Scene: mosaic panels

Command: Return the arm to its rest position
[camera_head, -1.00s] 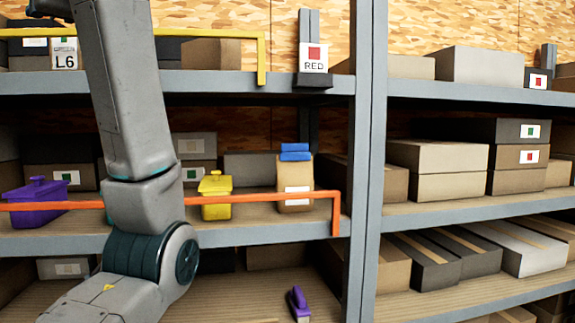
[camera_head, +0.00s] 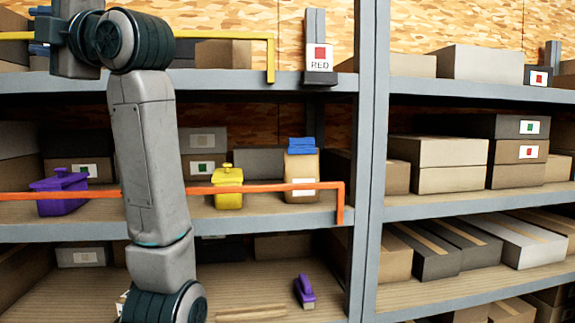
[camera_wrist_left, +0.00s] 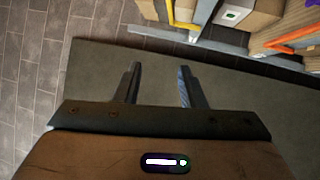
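My left arm (camera_head: 145,150) rises from the bottom of the head view in front of the left shelves and bends at a dark joint near the top. My left gripper (camera_head: 38,30) is at the upper left, pointing left, in front of the top shelf. In the left wrist view the fingers of my left gripper (camera_wrist_left: 158,82) are spread apart with nothing between them; grey-brown floor lies beyond. My right arm and gripper are not in view.
Shelves (camera_head: 420,215) hold several boxes. An orange rail (camera_head: 270,190) and a yellow rail (camera_head: 240,36) run along the left shelves. A purple container (camera_head: 60,195), a yellow container (camera_head: 228,190) and a paper bag with blue top (camera_head: 301,165) stand behind the orange rail. A purple tool (camera_head: 304,291) lies below.

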